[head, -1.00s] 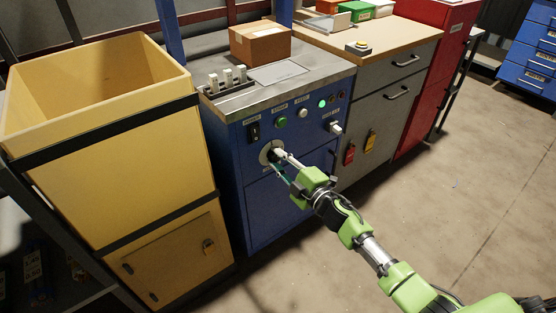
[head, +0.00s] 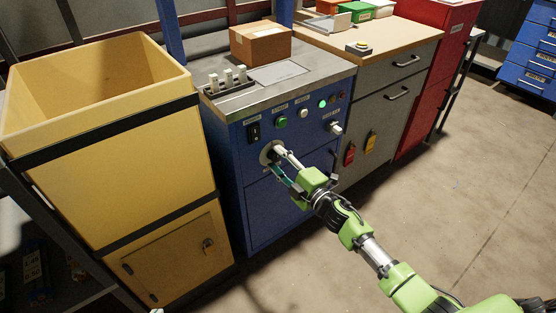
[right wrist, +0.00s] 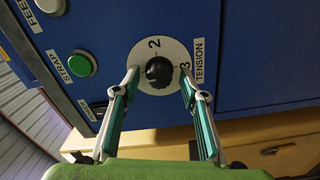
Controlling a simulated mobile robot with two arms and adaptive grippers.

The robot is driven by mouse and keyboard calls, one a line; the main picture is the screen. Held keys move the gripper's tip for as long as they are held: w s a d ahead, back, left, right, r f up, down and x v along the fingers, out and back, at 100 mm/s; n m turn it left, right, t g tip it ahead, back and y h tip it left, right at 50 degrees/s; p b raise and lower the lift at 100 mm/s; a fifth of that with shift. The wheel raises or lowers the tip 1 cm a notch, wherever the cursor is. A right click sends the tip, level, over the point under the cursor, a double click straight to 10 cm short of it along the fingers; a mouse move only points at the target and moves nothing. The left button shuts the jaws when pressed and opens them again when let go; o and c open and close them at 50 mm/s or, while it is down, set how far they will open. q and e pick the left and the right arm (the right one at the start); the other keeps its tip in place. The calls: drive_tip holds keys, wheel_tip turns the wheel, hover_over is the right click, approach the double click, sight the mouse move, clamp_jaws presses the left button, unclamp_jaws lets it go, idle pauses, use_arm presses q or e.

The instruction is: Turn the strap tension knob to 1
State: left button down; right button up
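The strap tension knob (right wrist: 159,72) is black and round. In the head view the dial plate (head: 265,155) is partly covered by my right gripper (head: 275,158). In the right wrist view my right gripper (right wrist: 159,76) is open, with one fingertip on each side of the knob and gaps between them. The knob's exact pointer setting is too small to tell. My left gripper is not in view.
A green strap button (right wrist: 82,64) and a white feed button (right wrist: 51,4) are near the dial. A black power switch (head: 254,131) is above it. A yellow bin (head: 110,170) stands to the left. A cardboard box (head: 261,43) rests on the cabinet top. The floor at right is clear.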

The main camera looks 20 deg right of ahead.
drive_tip(key=v, duration=1.2)
idle(0.5)
